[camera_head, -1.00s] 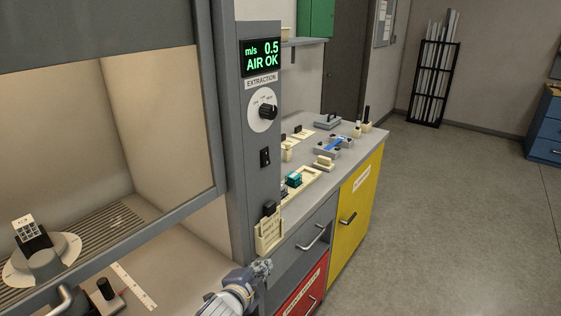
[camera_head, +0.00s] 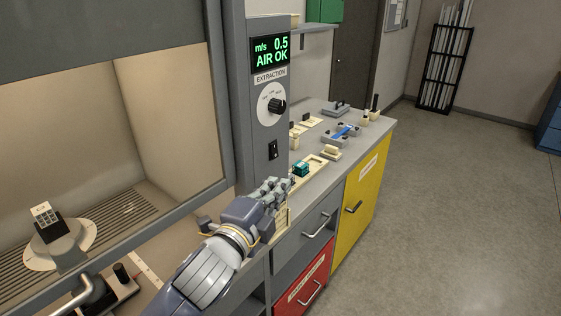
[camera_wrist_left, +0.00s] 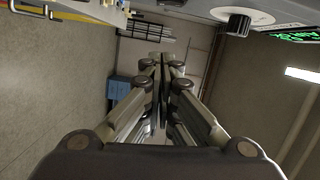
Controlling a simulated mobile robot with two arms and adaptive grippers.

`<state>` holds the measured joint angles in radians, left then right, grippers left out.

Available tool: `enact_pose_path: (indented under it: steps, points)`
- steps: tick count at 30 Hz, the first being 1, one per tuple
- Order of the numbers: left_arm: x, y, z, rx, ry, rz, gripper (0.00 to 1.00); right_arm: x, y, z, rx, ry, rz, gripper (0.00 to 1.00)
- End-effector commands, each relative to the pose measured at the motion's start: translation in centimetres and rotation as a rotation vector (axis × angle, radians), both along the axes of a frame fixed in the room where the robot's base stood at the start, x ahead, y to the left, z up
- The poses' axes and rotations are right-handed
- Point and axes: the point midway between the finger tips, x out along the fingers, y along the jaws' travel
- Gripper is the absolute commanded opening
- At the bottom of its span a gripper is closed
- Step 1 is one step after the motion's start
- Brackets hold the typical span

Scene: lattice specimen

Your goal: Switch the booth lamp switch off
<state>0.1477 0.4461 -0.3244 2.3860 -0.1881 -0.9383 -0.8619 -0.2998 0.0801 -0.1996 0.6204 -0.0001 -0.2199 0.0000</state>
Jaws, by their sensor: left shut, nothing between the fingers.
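The booth lamp switch (camera_head: 273,150) is a small black rocker on the grey booth column, below the extraction dial (camera_head: 277,106). It shows clear of my arm in the head view. Whether it is pressed on or off is too small to tell. The booth interior looks brightly lit. My left gripper (camera_head: 276,187) is in front of the lower column, below the switch and apart from it. In the left wrist view its fingers (camera_wrist_left: 163,62) are closed together with nothing between them. My right gripper is not in view.
The display (camera_head: 270,51) reads 0.5 m/s AIR OK. The raised booth sash's lower rail (camera_head: 150,235) runs left of the column. A counter (camera_head: 318,180) with trays and small parts lies to the right, above a yellow cabinet (camera_head: 362,190).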

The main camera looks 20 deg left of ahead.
Motion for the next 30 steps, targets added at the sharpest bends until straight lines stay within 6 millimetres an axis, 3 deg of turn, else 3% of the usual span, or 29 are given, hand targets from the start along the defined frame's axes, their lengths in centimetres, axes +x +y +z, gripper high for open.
enact_pose_path:
  steps: [5,20,24,30]
  points:
    - [1.5,-0.1,0.2,-0.002,0.000,0.001,0.00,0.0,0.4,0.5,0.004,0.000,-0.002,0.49]
    - [10.0,-1.1,0.0,-0.003,0.001,0.001,0.00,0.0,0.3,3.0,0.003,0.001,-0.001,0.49]
    - [10.6,1.1,-0.4,0.001,0.003,0.003,0.00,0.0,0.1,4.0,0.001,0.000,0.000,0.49]
    - [11.2,2.5,-0.7,0.000,0.002,0.000,0.00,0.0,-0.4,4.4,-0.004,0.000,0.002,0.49]
